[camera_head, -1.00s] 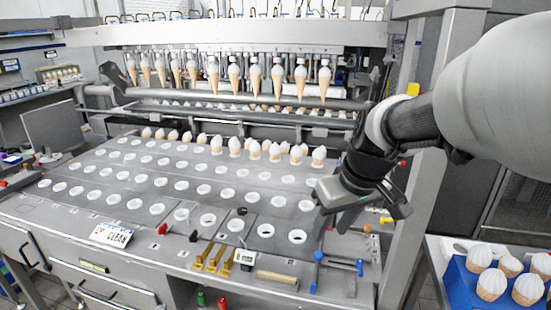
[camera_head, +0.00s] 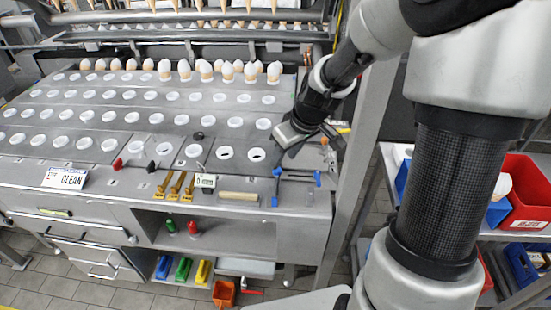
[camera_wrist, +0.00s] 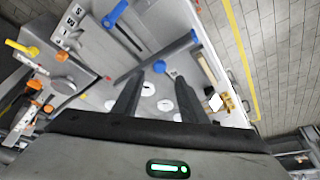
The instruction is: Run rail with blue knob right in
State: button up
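A grey rail (camera_head: 298,173) lies at the right front of the machine table in the head view, with blue parts at its ends. In the wrist view, a grey bar (camera_wrist: 135,74) runs diagonally beyond my fingers, and a round blue knob (camera_wrist: 159,66) shows beside it. A separate blue handle (camera_wrist: 115,14) on a dark rod is further up. My gripper (camera_wrist: 157,82) is open, with its two fingers apart and nothing visibly between them. In the head view, my gripper (camera_head: 288,143) is over the table's right end, behind the rail. Contact cannot be told.
Yellow brackets (camera_head: 174,185), a small display (camera_head: 205,182) and a tan bar (camera_head: 239,196) line the front edge left of the rail. A metal post (camera_head: 356,135) stands close right of my gripper. A red bin (camera_head: 525,192) is on the right shelf.

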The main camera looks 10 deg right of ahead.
aim_at(279, 170)
jog(key=x, duration=0.6)
jog(key=shift+w+f, duration=0.1)
jog(key=shift+f, duration=0.1)
jog(key=shift+c, duration=0.3)
jog(key=shift+a, duration=0.1)
grip_shut()
